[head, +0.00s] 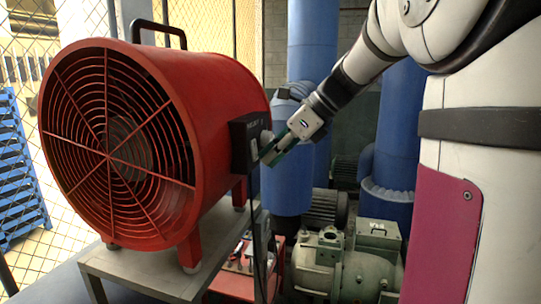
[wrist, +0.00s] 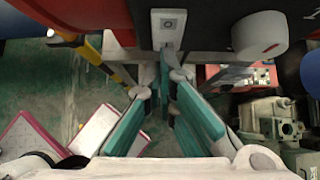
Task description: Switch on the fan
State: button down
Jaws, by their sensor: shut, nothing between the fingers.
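The red fan (head: 200,90), a large drum with a wire grille, stands on a grey stand (head: 150,275). A black control box (head: 240,145) is fixed to its right side, with a pale round knob (head: 267,138). In the wrist view, a light grey switch plate (wrist: 168,26) with a small dark mark shows at the top, and the pale knob (wrist: 260,36) is to its right. My gripper (head: 265,158), with teal fingers, is shut and empty close to the box. The fingertips (wrist: 164,85) appear just below the switch plate; I cannot tell whether they touch it.
A black cable (head: 254,230) hangs below the box. A red cart (head: 235,283) with small items is under the fan's right side. Green pump machinery (head: 345,265) and blue pipes (head: 312,50) stand to the right. A mesh fence (head: 65,225) is at left.

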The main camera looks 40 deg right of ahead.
jog(key=shift+w+a+f+t+y, duration=0.15)
jog(key=shift+w+a+t+y, duration=0.1)
jog(key=shift+t+y, duration=0.05)
jog(key=shift+r+p, duration=0.85)
jog(key=shift+p, duration=0.1)
jog(key=f+p+v, duration=0.1)
jog(key=v, duration=1.2)
jog(key=shift+s+d, duration=0.45)
